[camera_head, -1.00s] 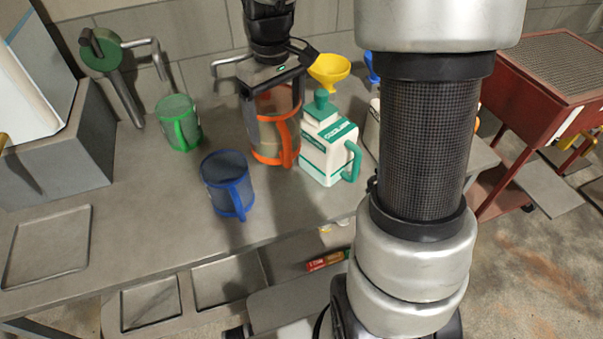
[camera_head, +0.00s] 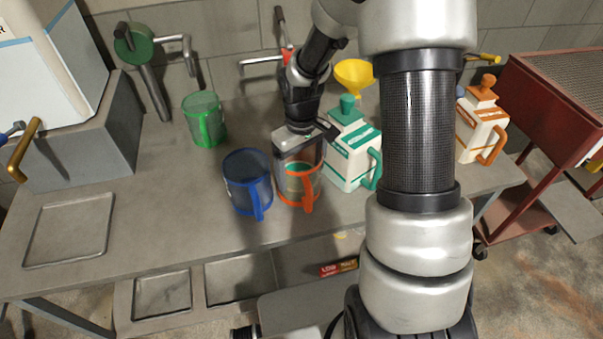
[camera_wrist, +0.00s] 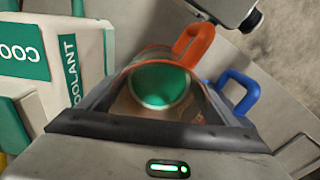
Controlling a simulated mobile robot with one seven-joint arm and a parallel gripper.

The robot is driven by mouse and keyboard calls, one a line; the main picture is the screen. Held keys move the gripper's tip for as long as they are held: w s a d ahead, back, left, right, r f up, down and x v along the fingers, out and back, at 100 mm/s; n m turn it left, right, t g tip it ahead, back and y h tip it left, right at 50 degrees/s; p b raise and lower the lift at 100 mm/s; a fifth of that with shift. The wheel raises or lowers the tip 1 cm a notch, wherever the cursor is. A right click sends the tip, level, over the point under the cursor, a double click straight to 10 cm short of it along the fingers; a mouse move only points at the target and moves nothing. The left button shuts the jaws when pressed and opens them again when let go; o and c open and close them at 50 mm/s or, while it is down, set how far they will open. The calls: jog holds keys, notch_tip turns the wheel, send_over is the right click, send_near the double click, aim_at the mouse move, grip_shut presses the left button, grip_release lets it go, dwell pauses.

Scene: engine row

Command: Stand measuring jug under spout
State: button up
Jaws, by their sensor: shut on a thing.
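My gripper (camera_head: 297,150) is shut on the clear measuring jug with orange trim (camera_head: 313,178). The jug is upright near the bench front, between the blue jug and the white coolant can; I cannot tell whether it touches the bench. Something green shows inside it in the wrist view (camera_wrist: 160,85). A blue-trimmed jug (camera_head: 247,180) stands just left of it, and a green-trimmed jug (camera_head: 203,120) stands farther back. A green-bodied pump (camera_head: 135,45) has a metal spout (camera_head: 175,38) on the wall side. A red-bodied pump's spout (camera_head: 260,60) is partly hidden by my arm.
The white coolant can with green trim (camera_head: 350,155) stands close right of the held jug, with a yellow funnel (camera_head: 354,75) behind. An orange-trimmed can (camera_head: 482,125) stands farther right. A shallow tray (camera_head: 70,228) lies left. The bench (camera_head: 160,205) is clear at middle left.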

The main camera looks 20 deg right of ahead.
jog(key=shift+f, duration=0.85)
jog(key=shift+f, duration=0.1)
jog(key=shift+f, duration=0.15)
jog(key=o, duration=1.6)
jog(key=shift+c, duration=0.2)
